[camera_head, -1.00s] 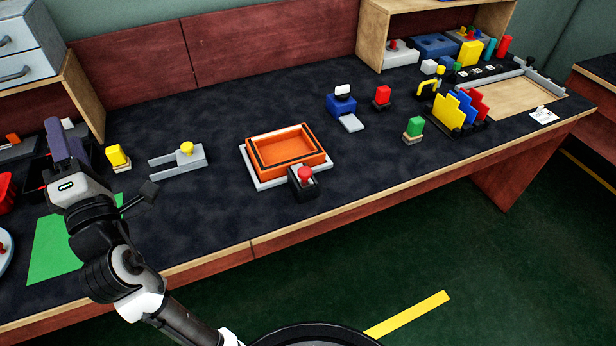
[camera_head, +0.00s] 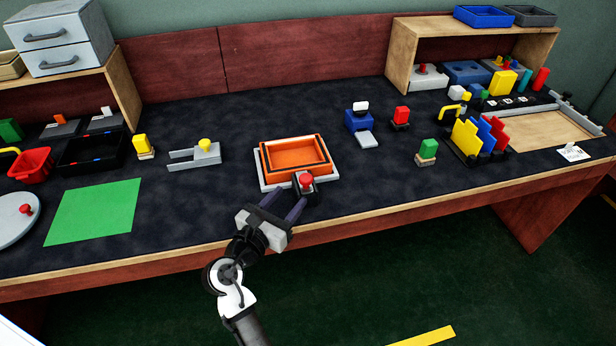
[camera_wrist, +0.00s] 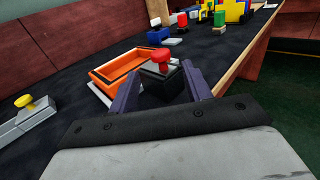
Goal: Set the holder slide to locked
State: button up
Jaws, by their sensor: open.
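The orange tray (camera_head: 296,158) sits on a pale grey base (camera_head: 268,185) at the middle of the bench. A black block (camera_head: 308,190) with a red knob (camera_head: 306,180) stands at the front right of that base. It looks like the holder slide, but no lock marking can be read. My gripper (camera_head: 284,206) is open and empty at the near side of the block, fingers pointing at it. In the wrist view, the black block (camera_wrist: 160,82) and red knob (camera_wrist: 161,56) appear between the two fingers. I cannot tell whether a finger touches the block.
A grey forked fixture with a yellow knob (camera_head: 205,146) lies left of the tray. A blue block with a grey plate (camera_head: 361,124) stands behind right. A green mat (camera_head: 94,212) lies at left. The bench's front wooden edge (camera_head: 400,213) runs close below my gripper.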

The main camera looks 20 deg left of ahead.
aim_at(303, 183)
jog(key=w, duration=0.2)
jog(key=w+d, duration=0.1)
jog(key=w, duration=0.2)
jog(key=w+p, duration=0.1)
jog(key=w, duration=0.2)
jog(key=shift+w+d, duration=0.2)
jog(key=shift+d, duration=0.15)
